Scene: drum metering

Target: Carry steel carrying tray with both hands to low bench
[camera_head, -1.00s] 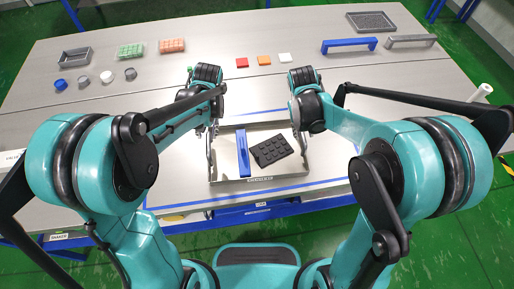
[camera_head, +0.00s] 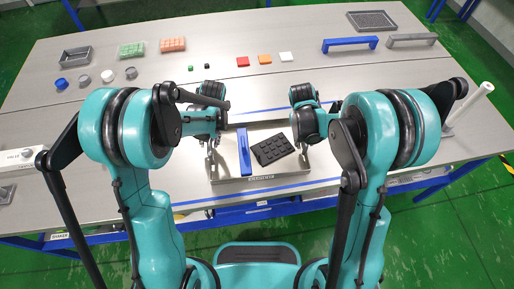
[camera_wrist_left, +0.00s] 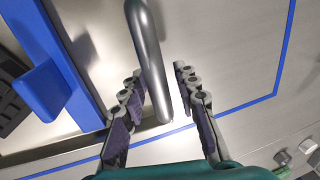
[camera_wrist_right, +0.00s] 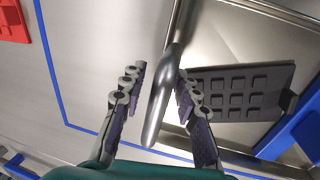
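The steel carrying tray (camera_head: 230,183) lies on the metal table in front of me, inside a blue outline. It holds a blue bar-shaped piece (camera_head: 244,152) and a black moulded block (camera_head: 272,149). My left gripper (camera_wrist_left: 160,82) is open, with its fingers on either side of the tray's left handle (camera_wrist_left: 148,50). My right gripper (camera_wrist_right: 160,82) is open around the right handle (camera_wrist_right: 158,105) in the same way; it also shows in the head view (camera_head: 303,142). Gaps show between fingers and handles. I cannot make out a separate low bench.
Blue (camera_head: 350,43) and grey (camera_head: 411,40) handle-like bars stand at the back right. A white cylinder (camera_head: 473,103) stands at the right edge. Green floor surrounds the table.

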